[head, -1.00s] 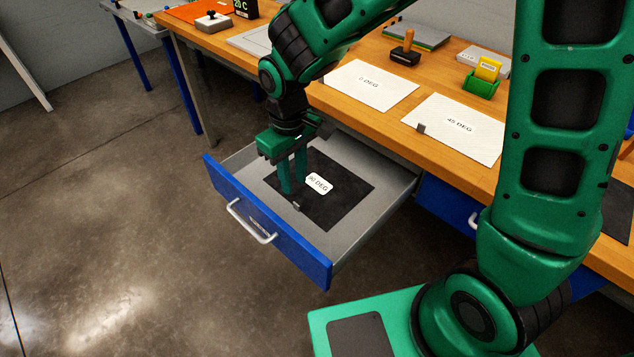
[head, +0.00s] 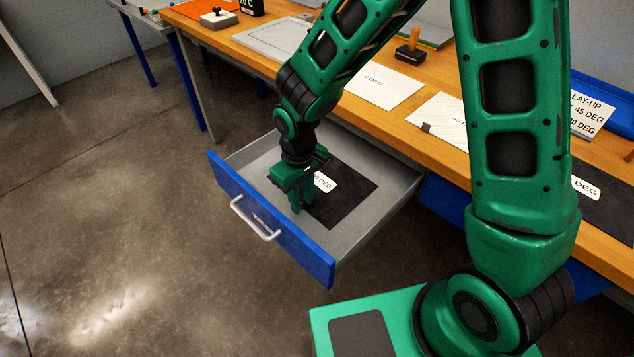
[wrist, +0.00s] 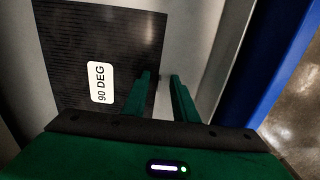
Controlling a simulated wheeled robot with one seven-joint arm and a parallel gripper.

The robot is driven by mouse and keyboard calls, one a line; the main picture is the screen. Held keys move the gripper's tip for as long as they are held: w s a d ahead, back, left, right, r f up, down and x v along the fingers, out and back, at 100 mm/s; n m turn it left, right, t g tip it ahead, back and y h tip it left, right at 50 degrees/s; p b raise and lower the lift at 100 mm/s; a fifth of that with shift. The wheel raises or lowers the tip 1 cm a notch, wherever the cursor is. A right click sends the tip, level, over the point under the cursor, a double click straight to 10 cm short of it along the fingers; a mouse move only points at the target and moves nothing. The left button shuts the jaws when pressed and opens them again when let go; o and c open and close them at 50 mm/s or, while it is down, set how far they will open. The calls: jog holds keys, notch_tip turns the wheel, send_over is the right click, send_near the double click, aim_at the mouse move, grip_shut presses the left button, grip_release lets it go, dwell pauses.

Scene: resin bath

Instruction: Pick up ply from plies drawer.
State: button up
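A dark square ply (head: 348,192) with a white 90 DEG label lies flat in the open drawer (head: 222,182), which has a blue front and grey inside. The ply also shows in the wrist view (wrist: 120,35), its label upper left of the fingers. My gripper (head: 301,211) points down inside the drawer, over the ply's edge nearest the drawer front. In the wrist view my fingers (wrist: 162,78) stand apart on either side of that edge, one over the ply, one over bare drawer floor. I see nothing between them. Whether the tips touch the ply is unclear.
The wooden bench (head: 262,62) runs behind the drawer. White sheets labelled 0 DEG (head: 385,88) and 45 DEG (head: 440,120) lie on it, with a wooden-handled tool (head: 410,48) behind. Another dark labelled sheet (head: 612,212) and a lay-up sign (head: 588,112) are at right.

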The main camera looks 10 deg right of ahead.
grip_shut()
jog(key=shift+r, duration=0.1)
